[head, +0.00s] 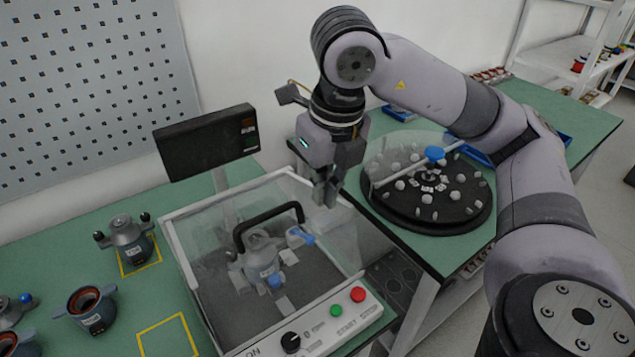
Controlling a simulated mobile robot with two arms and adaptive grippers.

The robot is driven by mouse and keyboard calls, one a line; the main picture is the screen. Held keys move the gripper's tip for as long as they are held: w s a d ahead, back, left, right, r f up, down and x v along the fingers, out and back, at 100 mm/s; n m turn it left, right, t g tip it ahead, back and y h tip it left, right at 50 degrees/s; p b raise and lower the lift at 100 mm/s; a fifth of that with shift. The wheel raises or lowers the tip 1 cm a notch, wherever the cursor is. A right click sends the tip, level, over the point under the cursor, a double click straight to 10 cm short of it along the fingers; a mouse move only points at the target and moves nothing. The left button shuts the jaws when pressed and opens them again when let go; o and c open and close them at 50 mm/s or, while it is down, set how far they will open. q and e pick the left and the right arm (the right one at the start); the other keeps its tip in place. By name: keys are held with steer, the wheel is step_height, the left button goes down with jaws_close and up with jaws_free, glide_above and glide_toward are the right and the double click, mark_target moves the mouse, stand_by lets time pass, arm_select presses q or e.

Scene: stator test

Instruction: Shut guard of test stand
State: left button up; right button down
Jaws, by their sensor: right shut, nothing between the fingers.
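The test stand (322,328) is a pale box with a control panel on its front edge, carrying a black knob and green and red buttons. Its clear guard (205,262) with a pale frame and a black arched handle (268,213) lies over the stand; I cannot tell whether it is fully seated. A grey stator (262,257) with blue parts shows inside through the clear panel. My right gripper (325,196) is shut and empty, pointing down near the guard's back right edge, right of the handle; I cannot tell if it touches the guard. My left gripper is not in view.
A dark monitor (206,142) stands behind the stand. More stators (92,308) sit on the green table at left, near yellow outlined squares. A round black turntable (427,205) with small parts under a clear cover stands right of my gripper.

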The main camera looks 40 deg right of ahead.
mark_target(328, 215)
steer(key=shift+s+f+b, duration=0.2)
steer(key=shift+f+b, duration=0.6)
steer(key=shift+f, duration=0.1)
steer(key=shift+s+f+b, duration=0.25)
steer(key=shift+f+b, duration=0.6)
steer(key=shift+s+f+b, duration=0.2)
steer(key=shift+f+b, duration=0.6)
steer(key=shift+f, duration=0.1)
step_height(328, 215, down, 3)
steer(key=b, duration=0.2)
steer(key=shift+s+r+b, duration=0.15)
steer(key=shift+r+b, duration=0.05)
steer(key=shift+b, duration=0.1)
steer(key=shift+s+a+r, duration=0.1)
step_height(328, 215, up, 7)
steer(key=p, duration=0.6)
steer(key=shift+r+p, duration=0.15)
steer(key=shift+p, duration=0.15)
